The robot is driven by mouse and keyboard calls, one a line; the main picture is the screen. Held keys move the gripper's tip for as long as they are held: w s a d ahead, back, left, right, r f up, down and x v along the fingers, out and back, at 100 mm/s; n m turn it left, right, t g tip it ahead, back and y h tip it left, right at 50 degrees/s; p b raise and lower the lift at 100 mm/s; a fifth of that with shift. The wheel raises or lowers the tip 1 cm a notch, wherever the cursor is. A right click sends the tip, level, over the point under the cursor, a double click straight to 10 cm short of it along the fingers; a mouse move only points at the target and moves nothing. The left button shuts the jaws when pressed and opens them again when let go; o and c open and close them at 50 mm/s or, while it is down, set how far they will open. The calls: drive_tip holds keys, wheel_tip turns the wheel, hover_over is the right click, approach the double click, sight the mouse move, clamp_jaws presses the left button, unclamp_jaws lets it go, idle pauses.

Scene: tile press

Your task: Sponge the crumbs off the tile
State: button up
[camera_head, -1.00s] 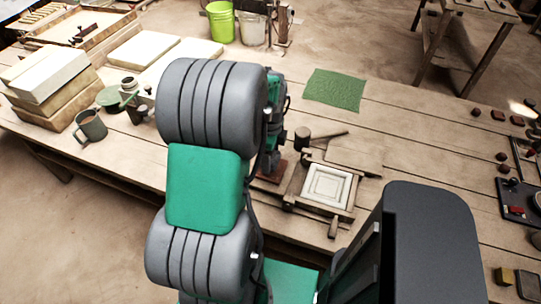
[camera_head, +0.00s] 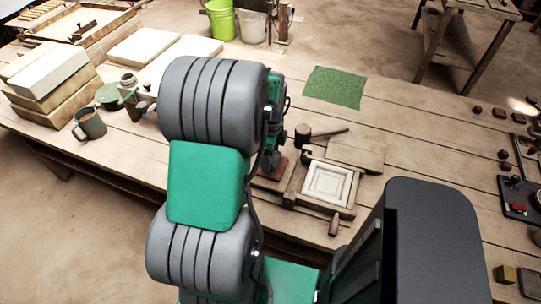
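The white tile (camera_head: 327,184) lies face up in a wooden frame (camera_head: 310,202) near the front edge of the bench. Its raised square border shows; crumbs are too small to make out. The lower end of my arm is mostly hidden behind its large grey joint. A narrow green and dark part shows just left of the frame, above a reddish-brown piece (camera_head: 271,170). I cannot tell whether that piece is held or rests on the bench. My gripper's fingers cannot be made out.
A wooden mallet (camera_head: 304,135) and a flat board (camera_head: 355,154) lie behind the frame. A green mat (camera_head: 335,87) lies farther back. A mug (camera_head: 90,125) and stacked blocks (camera_head: 52,80) stand left. A dark tray (camera_head: 518,200) is at right. Bare planks lie between.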

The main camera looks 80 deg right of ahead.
drive_tip(key=shift+f, duration=0.5)
drive_tip(key=shift+w, duration=0.1)
